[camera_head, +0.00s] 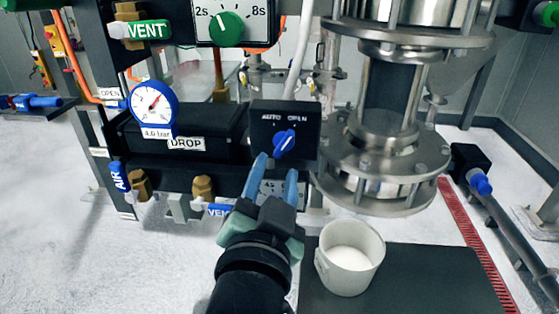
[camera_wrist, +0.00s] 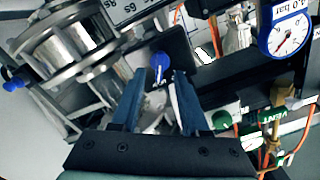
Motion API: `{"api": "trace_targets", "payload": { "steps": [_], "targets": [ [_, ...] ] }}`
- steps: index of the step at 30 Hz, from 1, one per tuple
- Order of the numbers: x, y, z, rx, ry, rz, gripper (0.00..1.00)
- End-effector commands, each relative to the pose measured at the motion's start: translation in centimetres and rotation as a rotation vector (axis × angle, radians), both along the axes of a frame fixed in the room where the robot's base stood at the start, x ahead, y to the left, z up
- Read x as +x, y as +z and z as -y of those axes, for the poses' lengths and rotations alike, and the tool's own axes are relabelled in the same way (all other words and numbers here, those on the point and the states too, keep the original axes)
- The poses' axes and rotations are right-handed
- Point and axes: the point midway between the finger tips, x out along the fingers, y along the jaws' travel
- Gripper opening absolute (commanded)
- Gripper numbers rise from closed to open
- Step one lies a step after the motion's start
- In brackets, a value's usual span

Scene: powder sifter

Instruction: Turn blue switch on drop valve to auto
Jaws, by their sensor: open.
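The blue switch (camera_head: 285,143) sits on a black box (camera_head: 260,118) marked AUTO and OPEN, beside the DROP label (camera_head: 186,143). Its handle looks tilted, with the upper end leaning right, toward OPEN. My gripper (camera_head: 276,165) has its two blue fingers apart, just below and in front of the switch, with nothing between them. In the wrist view the blue switch (camera_wrist: 160,62) shows between and just beyond the tips of my open gripper (camera_wrist: 159,76). Contact with the switch cannot be made out.
A metal valve column (camera_head: 390,110) stands close to the right of the switch box. A white cup (camera_head: 349,258) with white contents stands right of my wrist on a dark platform (camera_head: 420,270). A pressure gauge (camera_head: 154,106) and a green knob (camera_head: 227,27) are at left and above.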

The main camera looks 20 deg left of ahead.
Motion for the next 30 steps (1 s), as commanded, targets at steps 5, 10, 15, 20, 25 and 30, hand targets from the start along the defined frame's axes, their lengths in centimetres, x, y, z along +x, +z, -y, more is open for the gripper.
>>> {"api": "trace_targets", "payload": {
  "steps": [5,10,15,20,25,30],
  "targets": [
    [2.7,0.3,-0.8,0.0,0.001,-0.002,0.45],
    [4.2,0.2,-1.3,0.001,0.001,-0.001,0.45],
    [4.7,0.1,-1.4,0.001,0.001,0.0,0.45],
    [4.7,0.1,-1.4,0.001,0.001,0.0,0.45],
    [4.7,0.1,-1.4,0.0,0.001,0.0,0.23],
    [4.6,0.1,-1.3,0.0,0.001,0.0,0.0]
  ]
}}
